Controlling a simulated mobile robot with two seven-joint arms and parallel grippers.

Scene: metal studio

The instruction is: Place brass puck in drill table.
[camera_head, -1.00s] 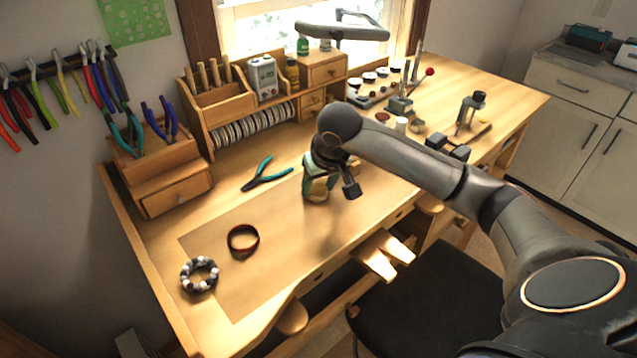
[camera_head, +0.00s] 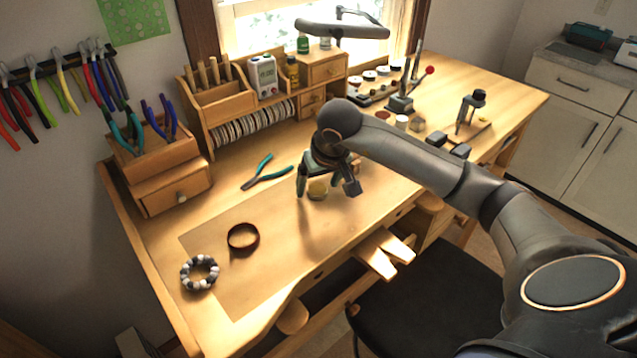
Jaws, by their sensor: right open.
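My right gripper (camera_head: 327,188) points down over the middle of the bench, its fingers spread and open. A small, round, yellowish thing, which looks like the brass puck (camera_head: 317,189), shows low between the fingers. It appears to be on or close to the bench top; I cannot tell whether a finger touches it. A grey stand with an upright post and red knob, perhaps the drill with its table (camera_head: 400,104), stands farther back to the right, apart from the gripper. My left gripper is not in view.
Teal-handled pliers (camera_head: 266,172) lie left of the gripper. A dark ring (camera_head: 242,238) and a beaded bracelet (camera_head: 199,273) lie at the front left. A small black-topped stand (camera_head: 471,110) is at the right. The bench top around the gripper is mostly clear.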

